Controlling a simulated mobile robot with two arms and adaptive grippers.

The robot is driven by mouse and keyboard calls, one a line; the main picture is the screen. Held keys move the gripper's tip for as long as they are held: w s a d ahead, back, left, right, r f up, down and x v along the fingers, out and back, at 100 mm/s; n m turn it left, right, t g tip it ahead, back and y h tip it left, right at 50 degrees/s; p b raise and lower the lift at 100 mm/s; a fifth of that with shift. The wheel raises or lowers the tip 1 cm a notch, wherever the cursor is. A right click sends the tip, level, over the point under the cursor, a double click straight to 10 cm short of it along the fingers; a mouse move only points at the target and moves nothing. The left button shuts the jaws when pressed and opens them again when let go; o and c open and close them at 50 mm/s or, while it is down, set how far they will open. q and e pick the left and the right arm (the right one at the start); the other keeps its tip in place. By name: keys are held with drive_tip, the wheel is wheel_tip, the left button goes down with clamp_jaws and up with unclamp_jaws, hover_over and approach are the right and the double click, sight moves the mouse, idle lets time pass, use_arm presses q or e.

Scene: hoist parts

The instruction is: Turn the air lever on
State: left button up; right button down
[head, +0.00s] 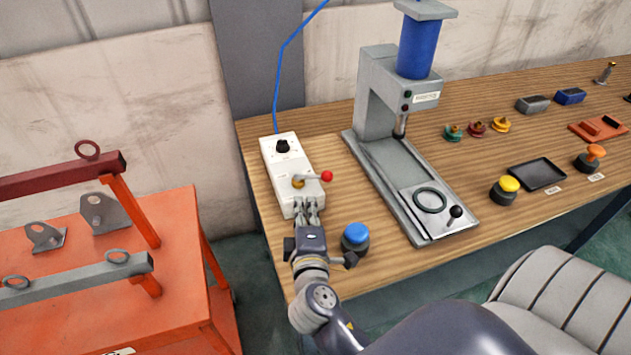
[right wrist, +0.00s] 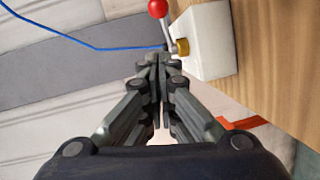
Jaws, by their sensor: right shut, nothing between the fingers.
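The air lever (head: 313,178) is a short metal lever with a red ball end and a brass pivot, on a white control box (head: 277,155) at the left end of the wooden bench. In the head view the lever points right, across the box. My right gripper (head: 308,209) is shut and empty, at the near end of the box, just short of the lever. The right wrist view shows the red ball (right wrist: 158,8) just beyond the closed fingertips (right wrist: 158,62); I cannot tell whether they touch the lever. My left gripper is not in view.
A blue button (head: 355,236) stands right of my right gripper. A grey press (head: 385,110) with a blue cylinder stands right of the box. A yellow button (head: 506,188) and a black tray (head: 537,174) are farther right. An orange cart (head: 120,265) stands left of the bench.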

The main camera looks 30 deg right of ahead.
sight(314, 176)
drive_tip(key=w+d+n+y+p, duration=0.1)
drive_tip(key=w+d+y, duration=0.1)
drive_tip(key=d, duration=0.1)
drive_tip(key=w+d+f+n+t+y+p, duration=0.1)
drive_tip(key=w+d+p, duration=0.1)
drive_tip(key=d, duration=0.1)
drive_tip(key=w+d+n+y+p, duration=0.1)
drive_tip(key=w+d+n+y, duration=0.1)
drive_tip(key=d, duration=0.1)
drive_tip(key=shift+d+f+t+y+p, duration=0.1)
drive_tip(key=shift+f+t+y+p, duration=0.2)
drive_tip(key=shift+t+p, duration=0.1)
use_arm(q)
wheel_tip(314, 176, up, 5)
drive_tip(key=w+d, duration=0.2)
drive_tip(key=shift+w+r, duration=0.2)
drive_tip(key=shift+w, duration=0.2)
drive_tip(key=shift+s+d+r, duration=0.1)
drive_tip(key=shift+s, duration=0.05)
